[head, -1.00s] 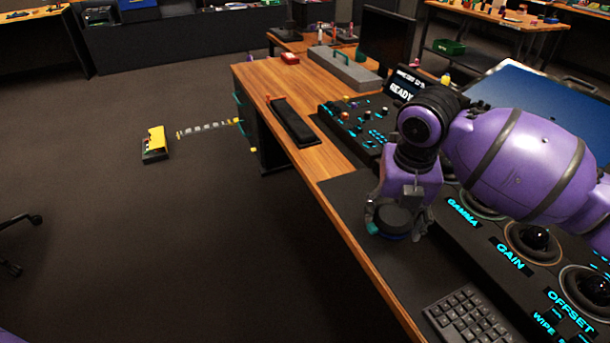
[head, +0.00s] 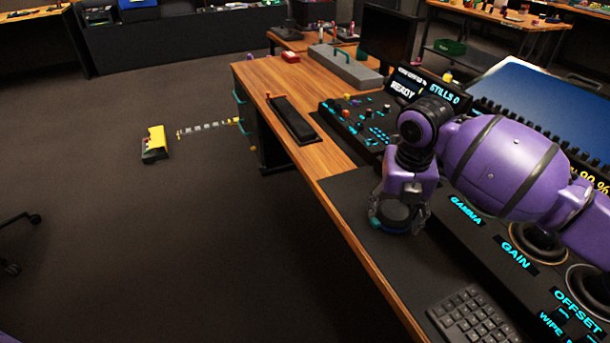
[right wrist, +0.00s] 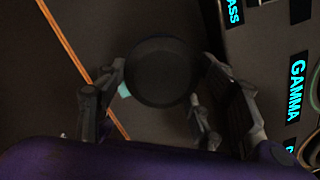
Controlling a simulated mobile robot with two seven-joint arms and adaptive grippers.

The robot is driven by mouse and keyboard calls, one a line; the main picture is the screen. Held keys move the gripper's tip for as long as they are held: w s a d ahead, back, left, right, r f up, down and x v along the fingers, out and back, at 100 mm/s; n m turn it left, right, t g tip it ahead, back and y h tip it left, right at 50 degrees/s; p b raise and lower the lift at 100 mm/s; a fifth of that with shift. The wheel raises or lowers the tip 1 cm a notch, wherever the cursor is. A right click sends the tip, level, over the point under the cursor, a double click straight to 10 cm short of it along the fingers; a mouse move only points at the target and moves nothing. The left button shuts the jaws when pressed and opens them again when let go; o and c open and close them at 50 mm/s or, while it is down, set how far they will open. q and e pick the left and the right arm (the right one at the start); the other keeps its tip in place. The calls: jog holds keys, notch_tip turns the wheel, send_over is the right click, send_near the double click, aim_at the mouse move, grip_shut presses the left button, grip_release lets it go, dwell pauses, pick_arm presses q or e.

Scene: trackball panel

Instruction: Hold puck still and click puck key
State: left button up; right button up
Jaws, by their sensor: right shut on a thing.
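The dark round puck (head: 395,213) sits on the black mat in front of the control panel. It also shows in the right wrist view as a dark disc (right wrist: 162,72) between the fingers. My right gripper (head: 397,226) points down over the puck and is shut on it, with fingers on both sides. The gripper and wrist hide part of the puck in the head view. I cannot make out a key on the puck. My left gripper is not in view.
The control panel (head: 505,250) with trackballs and lit labels lies right of the puck. A small display (head: 425,90) reads "READY" and "STILLS 0". A keyboard (head: 474,318) lies nearer on the mat. A black pad (head: 292,119) lies on the wooden desk. Floor at left is mostly clear.

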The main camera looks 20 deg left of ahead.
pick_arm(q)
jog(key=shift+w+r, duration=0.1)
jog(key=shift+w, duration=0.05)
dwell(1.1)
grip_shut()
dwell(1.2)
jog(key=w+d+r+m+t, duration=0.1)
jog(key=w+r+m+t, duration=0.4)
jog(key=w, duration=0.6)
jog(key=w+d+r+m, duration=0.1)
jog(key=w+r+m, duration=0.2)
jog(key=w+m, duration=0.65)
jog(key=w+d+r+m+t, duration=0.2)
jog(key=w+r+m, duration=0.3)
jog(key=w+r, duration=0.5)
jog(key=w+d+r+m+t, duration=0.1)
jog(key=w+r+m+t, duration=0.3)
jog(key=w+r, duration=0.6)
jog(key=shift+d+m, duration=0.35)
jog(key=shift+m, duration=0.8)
